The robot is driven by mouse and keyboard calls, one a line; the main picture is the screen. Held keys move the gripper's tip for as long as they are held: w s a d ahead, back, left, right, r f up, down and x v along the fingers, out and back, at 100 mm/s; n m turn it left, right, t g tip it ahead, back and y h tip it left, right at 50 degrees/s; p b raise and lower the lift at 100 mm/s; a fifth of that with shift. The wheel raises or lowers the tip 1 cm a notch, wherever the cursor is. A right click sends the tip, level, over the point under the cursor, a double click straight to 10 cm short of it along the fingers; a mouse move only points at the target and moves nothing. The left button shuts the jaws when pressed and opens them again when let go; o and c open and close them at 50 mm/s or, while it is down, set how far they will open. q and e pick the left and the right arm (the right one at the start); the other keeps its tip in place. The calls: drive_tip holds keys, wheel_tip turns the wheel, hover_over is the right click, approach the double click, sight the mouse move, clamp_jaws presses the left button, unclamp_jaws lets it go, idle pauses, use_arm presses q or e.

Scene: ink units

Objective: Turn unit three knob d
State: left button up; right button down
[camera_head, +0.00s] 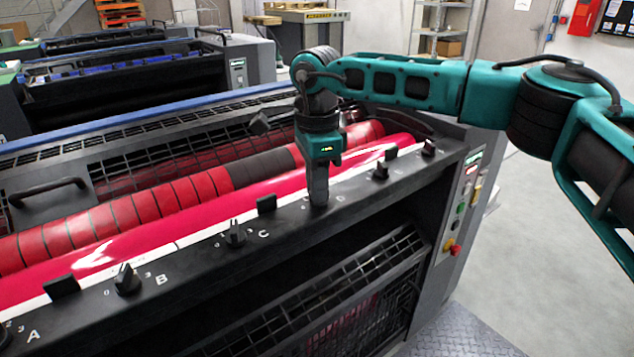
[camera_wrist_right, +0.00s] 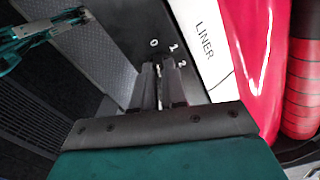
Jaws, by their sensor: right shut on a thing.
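My right gripper (camera_head: 319,203) points straight down onto the sloping dark panel of the near ink unit, just left of the printed letter D (camera_head: 339,195). It is shut on knob D, which the fingers hide in the head view. In the right wrist view the two grey fingers (camera_wrist_right: 160,78) reach the panel beside the printed digits 0, 1 and 2; where the knob points cannot be made out. A teal arm part with a grey tip, probably my left gripper (camera_wrist_right: 72,20), shows at the wrist view's upper left; its jaws are unclear.
Knob B (camera_head: 127,281) and knob C (camera_head: 236,235) stand left along the panel, with another knob (camera_head: 381,171) to the right. Dark blocks (camera_head: 266,203) line the panel's rear edge beside the pink roller (camera_head: 225,209). Buttons (camera_head: 457,222) sit on the right end face.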

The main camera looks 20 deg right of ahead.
drive_tip(key=m, duration=0.4)
drive_tip(key=shift+w+m+p, duration=0.1)
drive_tip(key=shift+m+p, duration=0.25)
drive_tip(key=shift+m, duration=0.05)
drive_tip(key=m, duration=0.4)
drive_tip(key=shift+p, duration=0.3)
drive_tip(key=m, duration=0.5)
drive_tip(key=shift+w+d+m, duration=0.1)
drive_tip(key=shift+d+m, duration=0.05)
drive_tip(key=shift+m, duration=0.25)
drive_tip(key=m+p, duration=0.1)
drive_tip(key=m, duration=0.3)
drive_tip(key=shift+r+m, duration=0.1)
drive_tip(key=shift+m, duration=0.2)
drive_tip(key=c, duration=1.2)
unclamp_jaws()
